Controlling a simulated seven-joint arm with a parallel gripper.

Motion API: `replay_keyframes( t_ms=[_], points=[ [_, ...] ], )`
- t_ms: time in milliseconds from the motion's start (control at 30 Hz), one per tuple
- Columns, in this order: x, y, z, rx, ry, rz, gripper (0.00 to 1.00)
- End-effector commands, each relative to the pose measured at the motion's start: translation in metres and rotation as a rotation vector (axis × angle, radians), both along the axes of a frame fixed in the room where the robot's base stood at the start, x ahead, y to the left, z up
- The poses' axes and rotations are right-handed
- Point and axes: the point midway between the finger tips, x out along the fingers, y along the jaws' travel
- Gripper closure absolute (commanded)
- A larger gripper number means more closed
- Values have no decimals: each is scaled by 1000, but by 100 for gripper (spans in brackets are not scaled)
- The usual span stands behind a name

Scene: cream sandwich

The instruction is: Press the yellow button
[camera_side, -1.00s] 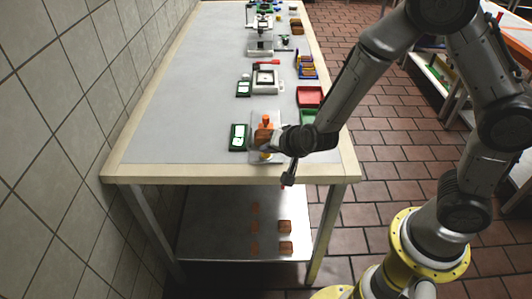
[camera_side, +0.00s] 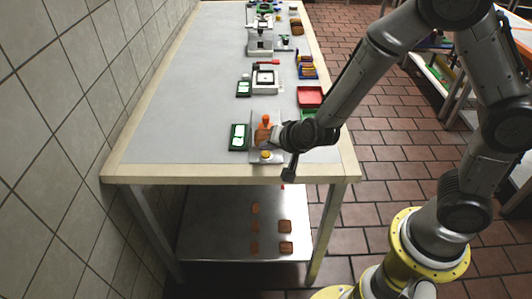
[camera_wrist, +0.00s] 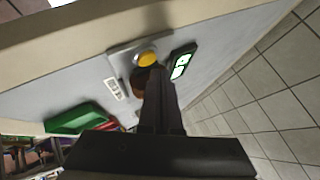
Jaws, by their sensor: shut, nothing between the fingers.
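The yellow button (camera_side: 266,154) sits at the near end of a light grey plate (camera_side: 275,158) on the table's front part. It also shows in the wrist view (camera_wrist: 147,59), uncovered, on the plate near the top. My gripper (camera_side: 271,138) is just beyond the button in the side view. In the wrist view my shut, dark fingers (camera_wrist: 155,72) reach up close to the button's lower right. Whether they touch it cannot be told. A brown-orange thing (camera_wrist: 139,82) on the plate is partly hidden by the fingers.
A dark green panel with white displays (camera_side: 239,137) stands left of the plate. A green tray (camera_side: 309,114) and a red tray (camera_side: 310,96) lie to the right. More equipment stands farther back. The table's front edge (camera_side: 220,173) is close to the button; the left tabletop is clear.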

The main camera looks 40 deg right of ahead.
Motion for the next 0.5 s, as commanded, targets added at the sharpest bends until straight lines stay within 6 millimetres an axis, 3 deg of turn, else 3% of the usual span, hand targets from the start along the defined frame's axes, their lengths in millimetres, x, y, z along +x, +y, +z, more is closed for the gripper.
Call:
replay_keyframes(
  t_ms=[333, 500],
  points=[
    [0, 0, 2, 1, 0, -1, 100],
    [0, 0, 15, 0, -2, -1, 100]
  ],
)
